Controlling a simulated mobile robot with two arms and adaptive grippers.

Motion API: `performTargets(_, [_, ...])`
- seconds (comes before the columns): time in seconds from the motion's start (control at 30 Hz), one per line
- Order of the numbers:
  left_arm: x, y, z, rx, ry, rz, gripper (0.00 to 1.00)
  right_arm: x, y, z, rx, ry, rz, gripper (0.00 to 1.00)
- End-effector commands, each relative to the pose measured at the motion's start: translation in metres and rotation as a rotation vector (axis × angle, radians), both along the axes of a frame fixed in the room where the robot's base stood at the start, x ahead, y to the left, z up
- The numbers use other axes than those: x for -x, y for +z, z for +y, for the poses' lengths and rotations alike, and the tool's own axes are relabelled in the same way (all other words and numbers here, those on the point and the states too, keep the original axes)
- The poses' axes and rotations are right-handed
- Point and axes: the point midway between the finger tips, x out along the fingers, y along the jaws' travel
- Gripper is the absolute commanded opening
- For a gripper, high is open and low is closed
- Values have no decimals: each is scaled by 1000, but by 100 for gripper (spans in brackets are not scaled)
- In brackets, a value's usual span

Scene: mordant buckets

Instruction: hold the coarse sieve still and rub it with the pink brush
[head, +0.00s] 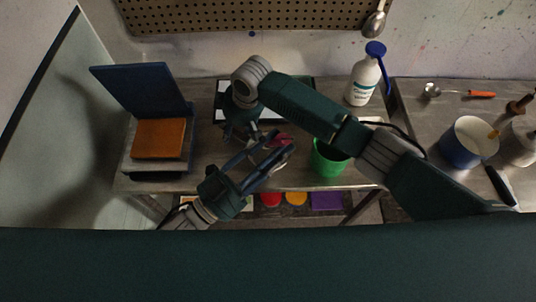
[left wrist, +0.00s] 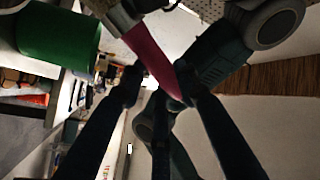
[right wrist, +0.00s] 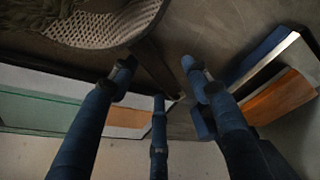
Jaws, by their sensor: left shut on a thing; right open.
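My left gripper (head: 277,160) comes in from the lower left and is shut on the pink brush (head: 281,139). In the left wrist view the pink brush (left wrist: 150,55) slants between the fingertips (left wrist: 158,78); its far end is cut off by the frame. My right gripper (head: 238,132) hangs over the table from the arm on the right, open. In the head view I cannot make the sieve out clearly.
A green bucket (head: 329,159) stands right of the grippers. A blue-lidded box with an orange slab (head: 158,139) stands at the left. A white bottle (head: 361,82) is behind.

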Motion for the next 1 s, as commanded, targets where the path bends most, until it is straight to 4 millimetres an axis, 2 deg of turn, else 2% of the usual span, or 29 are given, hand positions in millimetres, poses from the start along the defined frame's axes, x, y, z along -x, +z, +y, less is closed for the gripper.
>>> performTargets(0.03, [-6,1,4,-7,12,-6,13,2,3,-6,10,0,6,48])
performTargets(0.3, [-5,-3,4,-11,12,3,9,10,60,-18,4,1,0,48])
performTargets(0.5, [-4,-4,3,-10,10,6,9,16,94,-25,2,1,0,48])
performTargets(0.7, [-3,-4,3,-10,9,8,9,19,108,-28,0,0,1,48])
performTargets(1.0, [-3,-5,3,-10,8,9,9,19,109,-27,-1,0,1,48])
